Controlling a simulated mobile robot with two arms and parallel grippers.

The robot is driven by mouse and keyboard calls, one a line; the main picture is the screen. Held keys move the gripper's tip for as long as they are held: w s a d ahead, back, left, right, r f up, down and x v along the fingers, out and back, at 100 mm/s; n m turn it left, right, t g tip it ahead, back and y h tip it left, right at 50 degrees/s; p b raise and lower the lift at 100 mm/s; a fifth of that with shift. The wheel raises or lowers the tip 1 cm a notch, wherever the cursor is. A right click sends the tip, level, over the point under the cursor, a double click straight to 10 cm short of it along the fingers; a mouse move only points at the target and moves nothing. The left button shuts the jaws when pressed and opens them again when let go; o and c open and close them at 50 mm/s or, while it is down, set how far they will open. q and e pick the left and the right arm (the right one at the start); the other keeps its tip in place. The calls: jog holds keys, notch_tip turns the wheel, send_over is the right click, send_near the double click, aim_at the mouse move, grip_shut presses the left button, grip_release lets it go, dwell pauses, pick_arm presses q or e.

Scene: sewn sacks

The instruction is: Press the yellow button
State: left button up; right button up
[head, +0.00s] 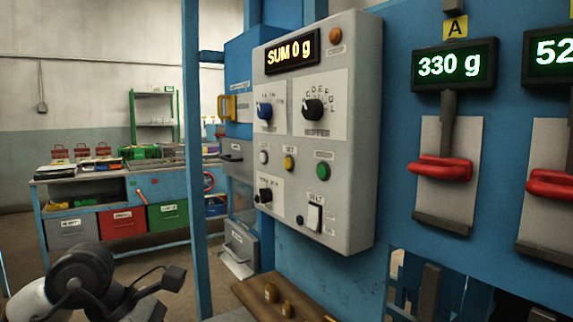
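The yellow button (289,163) is a small round knob on the front of a light grey control box (350,150). It sits between a white button (264,157) on its left and a green button (323,172) on its right. Nothing covers it. My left gripper (163,294) is in the lower left corner, well below and left of the button and touching nothing I can see. Its dark fingers look spread apart, with nothing between them. My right gripper is not in view.
The box carries a display reading SUM 0 g (292,51), a blue dial (265,111), black dials (313,109) and a white rocker switch (315,217). Red clamps (440,168) hang at the right. A wooden shelf (262,285) lies below. A blue post (194,150) stands left.

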pick_arm(q)
grip_shut()
dwell(1.2)
